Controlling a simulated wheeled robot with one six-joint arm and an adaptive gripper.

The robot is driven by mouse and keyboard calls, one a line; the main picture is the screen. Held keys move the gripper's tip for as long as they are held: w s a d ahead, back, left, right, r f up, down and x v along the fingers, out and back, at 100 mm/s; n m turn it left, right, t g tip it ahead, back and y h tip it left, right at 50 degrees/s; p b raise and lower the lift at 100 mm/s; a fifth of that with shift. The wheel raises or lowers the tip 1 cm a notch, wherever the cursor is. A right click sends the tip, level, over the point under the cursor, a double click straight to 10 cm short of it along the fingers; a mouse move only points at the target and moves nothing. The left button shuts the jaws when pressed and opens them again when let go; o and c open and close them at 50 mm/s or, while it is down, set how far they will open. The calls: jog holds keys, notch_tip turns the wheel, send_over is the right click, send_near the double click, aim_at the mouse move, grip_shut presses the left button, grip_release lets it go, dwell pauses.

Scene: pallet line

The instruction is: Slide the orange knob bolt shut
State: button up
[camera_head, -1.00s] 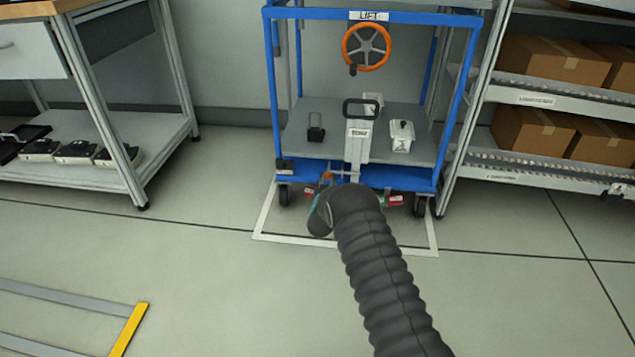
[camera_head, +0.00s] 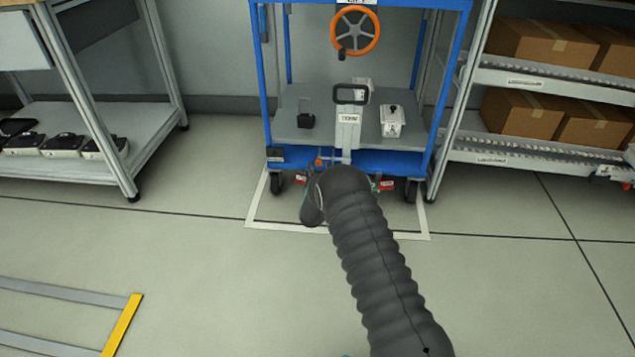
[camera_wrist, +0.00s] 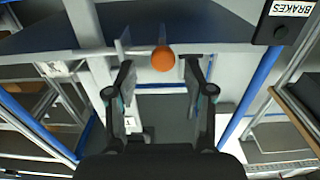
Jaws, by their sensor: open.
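The orange knob (camera_wrist: 163,58) of the bolt is a round ball in the wrist view, in front of a grey-blue edge of the cart. It also shows small in the head view (camera_head: 319,163), on the cart's low blue front rail beside my arm. My gripper (camera_wrist: 158,72) is open, with one finger on each side of the knob. Gaps show between the knob and both fingers, so I see no grip on it. The bolt's rod and its socket are not clear.
The blue cart (camera_head: 259,100) carries an orange handwheel (camera_head: 355,31), a grey tow handle (camera_head: 348,128) and a white box (camera_head: 392,120). A BRAKES label (camera_wrist: 291,9) is beside it. A bench (camera_head: 160,110) stands left, a carton rack (camera_head: 480,75) right. Floor in front is open.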

jog(key=s, duration=1)
jog(key=shift+s, duration=0.15)
jog(key=shift+a, duration=0.1)
jog(key=s+a+f+n+g+y, duration=0.1)
jog(key=s+f+g, duration=0.2)
jog(key=f, duration=0.3)
jog(key=s+f+g+y, duration=0.1)
jog(key=s+f+g, duration=0.25)
jog(key=f, duration=0.25)
jog(key=s+r+n+g, duration=0.1)
jog(key=s+r+g, duration=0.1)
jog(key=s+g, duration=0.35)
jog(key=s+d+r+p, duration=0.3)
jog(key=s+d+r, duration=0.4)
jog(key=s+r, duration=0.5)
jog(key=s+d+r+m+h+p, duration=0.1)
jog(key=s+d+r+p, duration=0.2)
jog(key=r, duration=2)
jog(key=s+d+r+p, duration=0.4)
jog(key=s+d+r, duration=0.8)
jog(key=s+r, duration=0.6)
jog(key=s, duration=0.3)
jog(key=shift+d+r+m, duration=0.15)
jog(key=shift+r+m, duration=0.1)
jog(key=shift+m, duration=0.05)
